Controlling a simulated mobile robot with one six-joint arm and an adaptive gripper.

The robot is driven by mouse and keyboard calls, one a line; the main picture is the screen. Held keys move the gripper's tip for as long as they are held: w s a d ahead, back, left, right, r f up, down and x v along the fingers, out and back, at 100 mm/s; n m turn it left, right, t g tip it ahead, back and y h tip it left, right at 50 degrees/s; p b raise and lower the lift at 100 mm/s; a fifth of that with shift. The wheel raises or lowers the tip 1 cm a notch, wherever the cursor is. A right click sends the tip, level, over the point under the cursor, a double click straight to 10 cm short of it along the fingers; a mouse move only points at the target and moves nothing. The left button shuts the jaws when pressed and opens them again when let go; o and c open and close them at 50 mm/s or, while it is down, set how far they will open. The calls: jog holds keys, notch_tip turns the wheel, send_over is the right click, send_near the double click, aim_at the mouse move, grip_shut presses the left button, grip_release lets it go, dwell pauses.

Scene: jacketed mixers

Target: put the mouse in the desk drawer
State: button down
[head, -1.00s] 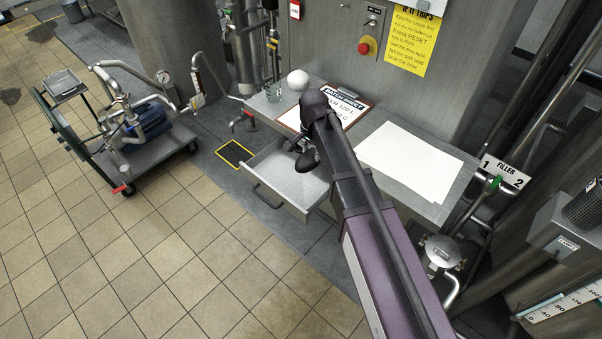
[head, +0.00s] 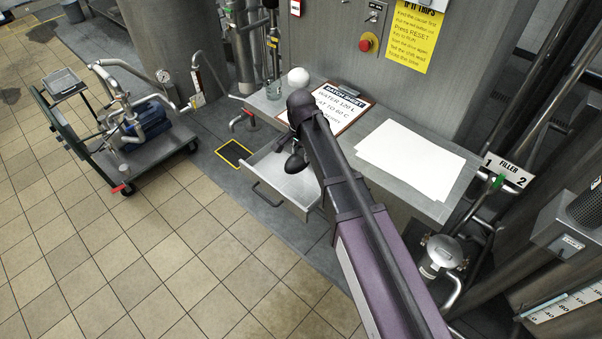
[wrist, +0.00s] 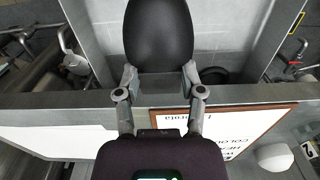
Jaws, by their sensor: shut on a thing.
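The black mouse (wrist: 158,38) is held between the fingers of my gripper (wrist: 160,82) in the wrist view. In the head view the mouse (head: 295,163) is a dark rounded shape at the end of my arm, over the open desk drawer. The grey drawer (head: 298,188) is pulled out from under the desk, and its floor and sides also show around the mouse in the wrist view (wrist: 238,32). My gripper is mostly hidden behind my arm in the head view. I cannot tell the exact height of the mouse above the drawer floor.
The desk's front edge (wrist: 250,95) runs close beneath my fingers. A pump cart (head: 150,150) stands at left.

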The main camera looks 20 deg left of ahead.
aim_at(302, 154)
jog(key=shift+f+b, duration=2.2)
jog(key=shift+f, duration=0.45)
jog(key=shift+f+b, duration=1.8)
jog(key=shift+b, duration=0.05)
jog(key=shift+f, duration=0.15)
jog(key=shift+c, duration=1)
grip_release()
jog(key=shift+r, duration=0.2)
notch_tip(302, 154, up, 12)
jog(key=p, duration=1.2)
jog(key=shift+d, duration=0.1)
